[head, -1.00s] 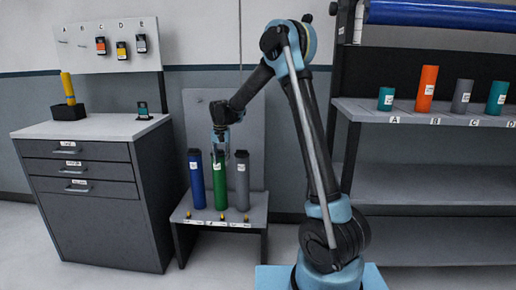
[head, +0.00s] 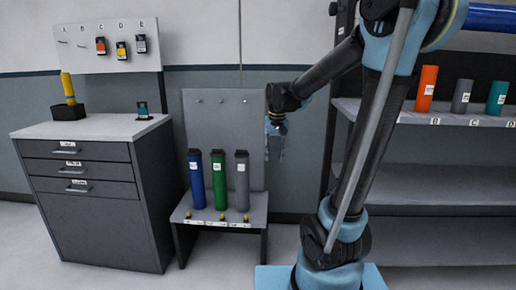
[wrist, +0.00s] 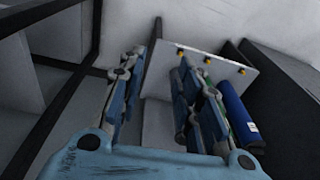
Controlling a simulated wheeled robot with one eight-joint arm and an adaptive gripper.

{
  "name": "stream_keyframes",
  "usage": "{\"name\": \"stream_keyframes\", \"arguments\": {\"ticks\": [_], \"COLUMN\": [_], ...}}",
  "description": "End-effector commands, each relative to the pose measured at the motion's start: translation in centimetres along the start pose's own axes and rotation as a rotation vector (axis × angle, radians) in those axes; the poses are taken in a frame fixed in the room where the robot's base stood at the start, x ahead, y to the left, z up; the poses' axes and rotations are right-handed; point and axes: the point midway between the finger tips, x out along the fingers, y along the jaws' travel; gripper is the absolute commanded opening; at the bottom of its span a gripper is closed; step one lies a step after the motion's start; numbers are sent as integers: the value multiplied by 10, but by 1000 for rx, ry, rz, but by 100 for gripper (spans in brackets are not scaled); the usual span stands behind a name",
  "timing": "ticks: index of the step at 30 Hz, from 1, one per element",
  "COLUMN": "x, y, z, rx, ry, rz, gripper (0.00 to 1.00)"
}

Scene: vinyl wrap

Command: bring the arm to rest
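My gripper (head: 275,150) hangs pointing down in the head view, just right of the low stand and beside its back panel, clear of the rolls. In the wrist view my gripper (wrist: 162,62) shows two fingers spread apart with nothing between them. My arm (head: 365,150) rises from its blue base and bends over in front of the right shelf. A blue roll (head: 197,180), a green roll (head: 219,182) and a grey roll (head: 242,182) stand upright on the low stand (head: 257,212). The blue roll also shows in the wrist view (wrist: 238,112).
A grey drawer cabinet (head: 95,230) stands at left, with a pegboard (head: 75,50) of hanging packets above it. The shelf unit (head: 440,190) at right bears an orange roll (head: 427,88), a grey roll (head: 461,96) and a teal roll (head: 496,98).

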Motion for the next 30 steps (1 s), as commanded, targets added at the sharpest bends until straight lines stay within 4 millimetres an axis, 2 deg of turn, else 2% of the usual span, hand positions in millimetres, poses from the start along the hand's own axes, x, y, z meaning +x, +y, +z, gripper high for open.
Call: {"name": "stream_keyframes", "arguments": {"ticks": [1,6,14,24,30], "x": [-1,-3,6,37,60], "y": [11,40,78,113,126], "z": [14,52,113,189,226], "rx": [0,-4,-15,-27,-36], "ry": [3,15,35,60,72], "rz": [1,4,10,23,31], "gripper": [32,32,32,32,32]}}
